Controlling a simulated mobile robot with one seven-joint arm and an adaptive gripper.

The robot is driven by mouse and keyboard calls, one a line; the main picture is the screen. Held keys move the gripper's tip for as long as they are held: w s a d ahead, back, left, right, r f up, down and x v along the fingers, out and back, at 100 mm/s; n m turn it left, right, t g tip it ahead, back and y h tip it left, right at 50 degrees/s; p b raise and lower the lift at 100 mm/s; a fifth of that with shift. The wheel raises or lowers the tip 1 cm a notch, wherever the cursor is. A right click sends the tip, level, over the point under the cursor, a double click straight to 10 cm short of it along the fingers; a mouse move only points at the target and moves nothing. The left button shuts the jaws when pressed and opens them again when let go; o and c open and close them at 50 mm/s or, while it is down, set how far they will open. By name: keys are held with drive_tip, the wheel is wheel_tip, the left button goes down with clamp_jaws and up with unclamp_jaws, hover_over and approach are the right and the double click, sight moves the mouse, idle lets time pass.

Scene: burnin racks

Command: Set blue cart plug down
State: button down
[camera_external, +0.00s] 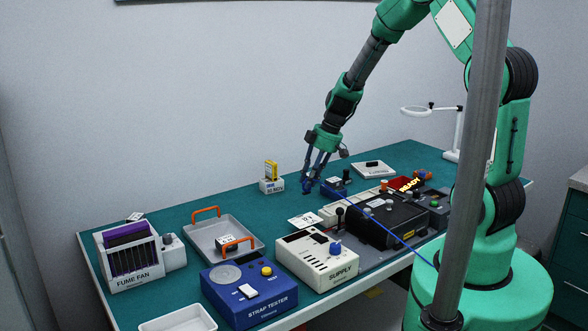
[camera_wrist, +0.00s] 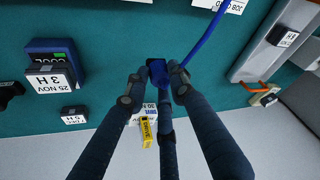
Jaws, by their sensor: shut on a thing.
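The blue cart plug (camera_wrist: 158,72) is in my gripper (camera_wrist: 155,85), between the fingertips, in the wrist view. Its blue cable (camera_wrist: 208,38) runs up and to the right there. In the external view my gripper (camera_external: 308,186) points down, low over the green table (camera_external: 235,205). The blue cable (camera_external: 385,228) runs from it over the black unit toward the front right. The plug is mostly hidden by the fingers in the external view, and I cannot tell whether it touches the table.
A white box with a yellow tag (camera_external: 271,173) stands just left of my gripper. A dark labelled block (camera_external: 337,185) is close on the right. The supply unit (camera_external: 316,258), strap tester (camera_external: 250,293), grey tray (camera_external: 226,240) and fume fan (camera_external: 130,257) stand further left and front.

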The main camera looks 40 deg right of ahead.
drive_tip(key=shift+f, duration=1.45)
drive_tip(key=shift+f+b, duration=0.5)
drive_tip(key=shift+f, duration=1.4)
drive_tip(key=shift+f, duration=0.15)
drive_tip(key=c, duration=1.5)
unclamp_jaws()
drive_tip(key=shift+o, duration=0.2)
drive_tip(key=p+v, duration=0.1)
drive_tip(key=v, duration=1.1)
drive_tip(key=shift+r+p, duration=0.2)
drive_tip(key=shift+p, duration=0.15)
